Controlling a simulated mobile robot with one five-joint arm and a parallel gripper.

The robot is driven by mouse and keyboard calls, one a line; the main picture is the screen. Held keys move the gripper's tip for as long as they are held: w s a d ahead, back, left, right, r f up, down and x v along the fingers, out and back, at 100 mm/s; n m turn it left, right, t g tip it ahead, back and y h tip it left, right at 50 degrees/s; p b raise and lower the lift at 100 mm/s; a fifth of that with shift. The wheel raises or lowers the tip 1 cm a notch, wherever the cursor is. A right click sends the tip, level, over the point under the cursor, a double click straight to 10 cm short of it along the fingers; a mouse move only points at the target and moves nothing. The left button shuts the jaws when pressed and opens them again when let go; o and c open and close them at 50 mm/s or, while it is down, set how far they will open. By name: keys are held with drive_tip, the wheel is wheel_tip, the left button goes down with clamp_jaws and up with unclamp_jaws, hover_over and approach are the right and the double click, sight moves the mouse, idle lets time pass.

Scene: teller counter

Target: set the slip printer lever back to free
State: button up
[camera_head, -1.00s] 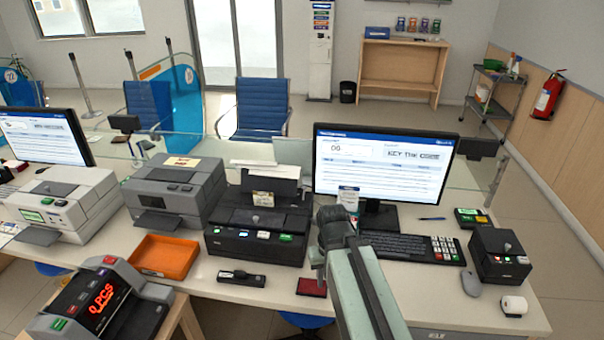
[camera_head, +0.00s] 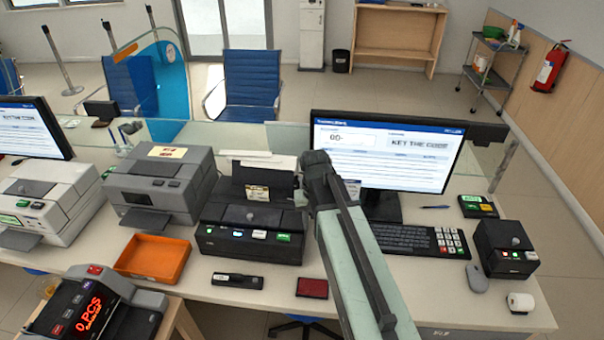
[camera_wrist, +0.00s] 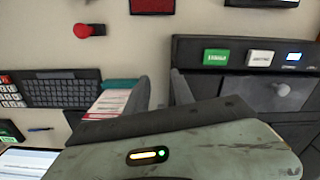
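The black slip printer (camera_head: 250,231), as I take it to be, stands on the counter with a slip of paper at its top. Its front has a row of lit buttons. In the wrist view its front panel (camera_wrist: 245,58) fills the right side, with a round grey knob (camera_wrist: 283,90) on it. I cannot tell whether this knob is the lever, or how the lever is set. My gripper (camera_head: 316,158) is at the printer's right rear, in front of the monitor. In the wrist view its two fingers (camera_wrist: 161,88) are apart with nothing between them.
The monitor (camera_head: 385,152) reads "KEY THE CODE". The keyboard (camera_head: 420,241) lies right of my arm. A grey printer (camera_head: 160,187) and an orange tray (camera_head: 153,257) are to the left. A red pad (camera_head: 312,288) and a black device (camera_head: 238,280) lie in front.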

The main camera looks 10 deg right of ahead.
drive_tip(key=w+r+m+p, duration=0.1)
drive_tip(key=w+r+p, duration=0.1)
drive_tip(key=w, duration=0.5)
drive_tip(key=w+r+p, duration=0.2)
drive_tip(key=w+r, duration=0.1)
drive_tip(key=w, duration=0.4)
drive_tip(key=w+r+m+p, duration=0.1)
drive_tip(key=w+r+p, duration=0.1)
drive_tip(key=w, duration=0.5)
drive_tip(key=shift+r+m+p, duration=0.3)
drive_tip(key=shift+r, duration=0.45)
wheel_tip(320, 180, down, 8)
drive_tip(key=b, duration=0.8)
drive_tip(key=shift+s+f, duration=0.1)
drive_tip(key=shift+s, duration=0.05)
clamp_jaws()
